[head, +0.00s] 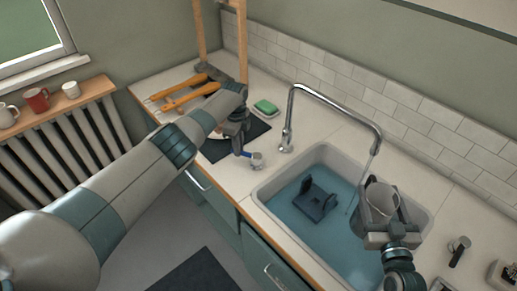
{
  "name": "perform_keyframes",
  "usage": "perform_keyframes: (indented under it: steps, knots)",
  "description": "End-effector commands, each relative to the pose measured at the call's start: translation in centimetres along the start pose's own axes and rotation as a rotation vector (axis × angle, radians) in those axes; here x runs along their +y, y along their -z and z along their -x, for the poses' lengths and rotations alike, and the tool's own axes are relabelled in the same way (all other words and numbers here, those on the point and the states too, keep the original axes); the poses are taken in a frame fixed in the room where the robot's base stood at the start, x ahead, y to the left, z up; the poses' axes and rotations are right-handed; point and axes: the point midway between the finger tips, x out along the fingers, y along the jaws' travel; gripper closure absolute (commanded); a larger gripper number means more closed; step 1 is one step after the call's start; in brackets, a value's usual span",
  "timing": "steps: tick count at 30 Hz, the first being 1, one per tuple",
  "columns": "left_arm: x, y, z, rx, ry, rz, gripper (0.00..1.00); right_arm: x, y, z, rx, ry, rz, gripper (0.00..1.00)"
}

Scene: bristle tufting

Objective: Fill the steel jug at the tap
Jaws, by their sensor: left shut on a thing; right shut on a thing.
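The steel jug (381,203) is over the right part of the sink, its open mouth up, just below and right of the tap's spout end. My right gripper (388,236) is shut on it from the near side. The chrome tap (335,98) arches over the sink. A thin pale stream seems to fall from its spout, left of the jug; whether any enters the jug I cannot tell. My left gripper (238,143) is shut at a blue lever (246,154) on a small chrome valve (257,161) left of the sink. The gripper partly hides the lever.
The sink (262,196) has a bluish interior with a dark bracket-like object (312,200) in it. A green sponge (265,107) and orange-handled tools (190,95) lie behind my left gripper. A dark-handled valve (459,250) stands right of the sink.

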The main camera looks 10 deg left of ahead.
Motion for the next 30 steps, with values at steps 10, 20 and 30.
perform_keyframes:
  steps: [10, 20, 30]
  knots:
    - [-0.42, -0.02, 0.23, 0.0, 0.005, -0.038, 1.0, 0.0, 0.12, -0.02, 0.002, 0.0, 0.0, 0.83]
    - [-0.38, -0.01, 0.2, 0.0, 0.004, -0.037, 0.67, 0.0, 0.12, -0.02, 0.002, 0.0, 0.0, 0.83]
    - [-0.29, 0.0, 0.19, 0.0, 0.001, -0.037, 0.67, 0.0, 0.11, -0.02, 0.002, 0.0, 0.0, 0.83]
